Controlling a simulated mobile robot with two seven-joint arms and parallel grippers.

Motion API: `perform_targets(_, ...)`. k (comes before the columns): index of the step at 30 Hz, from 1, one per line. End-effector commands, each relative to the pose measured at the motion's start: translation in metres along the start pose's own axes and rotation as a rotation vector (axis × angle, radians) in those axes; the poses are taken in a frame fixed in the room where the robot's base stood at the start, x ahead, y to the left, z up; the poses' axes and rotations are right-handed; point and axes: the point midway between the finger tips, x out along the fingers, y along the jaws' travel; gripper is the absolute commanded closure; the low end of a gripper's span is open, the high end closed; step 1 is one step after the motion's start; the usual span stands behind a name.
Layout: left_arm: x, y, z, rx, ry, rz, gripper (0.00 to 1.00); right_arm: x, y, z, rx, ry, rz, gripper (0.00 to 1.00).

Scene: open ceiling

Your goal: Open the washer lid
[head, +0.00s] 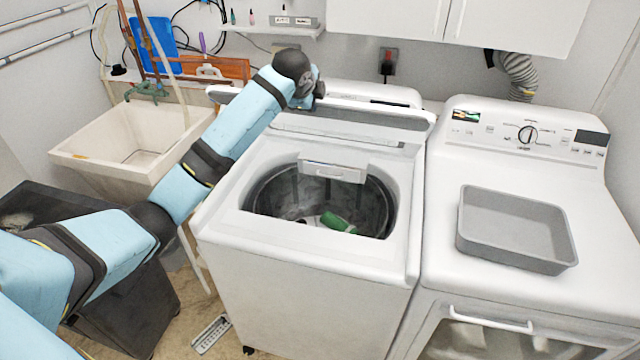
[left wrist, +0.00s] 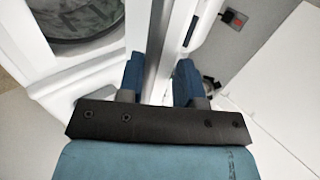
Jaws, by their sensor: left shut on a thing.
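The white washer (head: 310,275) stands in the middle of the head view with its top opening uncovered. Its lid (head: 370,119) is raised and stands steeply at the back of the opening. Inside the dark drum (head: 270,192) lies a green item (head: 335,221). My left arm reaches over the washer's left side, and its wrist end is at the lid's upper left. In the left wrist view, my left gripper (left wrist: 160,82) has its blue fingers on either side of the lid's edge (left wrist: 163,40), shut on it. The fingertips are hard to make out in the head view. My right gripper is not seen.
A dryer (head: 450,240) stands close on the right with a grey tray (head: 515,228) on top. A utility sink (head: 100,160) is at the left. White cabinets (head: 390,25) hang above the back. A grey bin-like box (head: 125,305) stands at the lower left.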

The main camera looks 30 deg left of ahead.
Motion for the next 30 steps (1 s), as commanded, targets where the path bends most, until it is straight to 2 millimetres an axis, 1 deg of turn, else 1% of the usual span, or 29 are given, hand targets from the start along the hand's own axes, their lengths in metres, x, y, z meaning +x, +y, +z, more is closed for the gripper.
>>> perform_targets(9, -0.002, -0.033, 0.001, -0.002, -0.002, 0.065, 0.95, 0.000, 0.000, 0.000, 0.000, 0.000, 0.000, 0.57)
perform_targets(13, -0.002, -0.043, 0.001, -0.001, -0.002, 0.089, 0.95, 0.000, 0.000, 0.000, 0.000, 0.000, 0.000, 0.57)
perform_targets(17, -0.003, -0.047, 0.000, 0.000, 0.000, 0.099, 0.95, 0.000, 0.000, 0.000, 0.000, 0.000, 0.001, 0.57)
perform_targets(25, -0.003, -0.048, 0.000, 0.000, 0.001, 0.099, 0.95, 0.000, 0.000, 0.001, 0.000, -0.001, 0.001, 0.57)
perform_targets(30, -0.001, -0.060, 0.000, -0.001, 0.000, 0.120, 0.95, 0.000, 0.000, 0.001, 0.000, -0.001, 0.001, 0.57)
